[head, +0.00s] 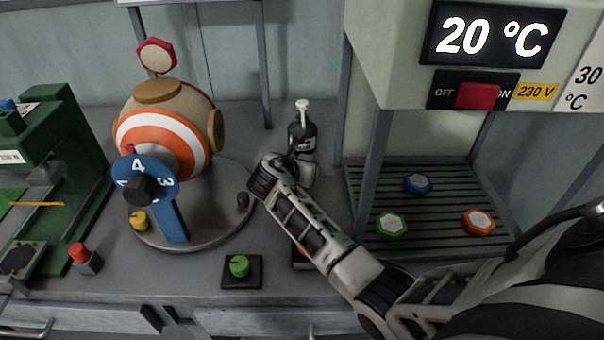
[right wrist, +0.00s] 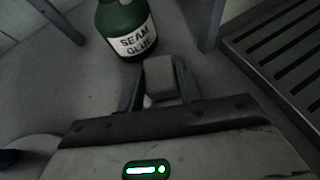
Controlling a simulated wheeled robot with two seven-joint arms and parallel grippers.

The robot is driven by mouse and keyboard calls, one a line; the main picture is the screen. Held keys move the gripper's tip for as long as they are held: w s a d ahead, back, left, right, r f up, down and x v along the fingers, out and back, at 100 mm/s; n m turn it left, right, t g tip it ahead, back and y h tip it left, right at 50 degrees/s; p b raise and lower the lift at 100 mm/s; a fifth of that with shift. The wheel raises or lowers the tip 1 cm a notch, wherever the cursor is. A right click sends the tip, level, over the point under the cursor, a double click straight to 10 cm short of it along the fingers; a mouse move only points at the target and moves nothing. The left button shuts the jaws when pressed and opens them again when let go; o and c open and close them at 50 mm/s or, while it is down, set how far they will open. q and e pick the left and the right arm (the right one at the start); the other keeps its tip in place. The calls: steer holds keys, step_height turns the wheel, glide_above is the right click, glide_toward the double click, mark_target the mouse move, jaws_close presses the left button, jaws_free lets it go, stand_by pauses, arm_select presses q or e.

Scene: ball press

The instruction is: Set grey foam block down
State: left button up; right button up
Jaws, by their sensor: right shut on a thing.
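My right arm reaches in from the right in the head view. Its gripper shows in the right wrist view (right wrist: 163,88), where it is shut on the grey foam block (right wrist: 163,75). The block stands up between the two fingers, just in front of the green seam glue bottle. I cannot tell whether the block touches the bench top. In the head view the arm's end is beside the bottle, and I cannot make out the block there. My left gripper is not in view.
The seam glue bottle (head: 303,130) also shows in the right wrist view (right wrist: 124,28). A slatted rack (head: 445,200) with several coloured hexagonal pieces is at right. A striped ball in a round-based machine (head: 165,140) and a green press (head: 60,140) stand at left. A green knob (head: 239,266) sits in front.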

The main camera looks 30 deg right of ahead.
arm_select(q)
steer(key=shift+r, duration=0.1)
arm_select(e)
steer(key=o, duration=1)
steer(key=shift+f, duration=0.15)
arm_select(q)
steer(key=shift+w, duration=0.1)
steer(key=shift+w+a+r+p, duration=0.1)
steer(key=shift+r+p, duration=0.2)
steer(key=shift+p, duration=0.6)
arm_select(e)
steer(key=v, duration=1.2)
steer(key=shift+a, duration=0.1)
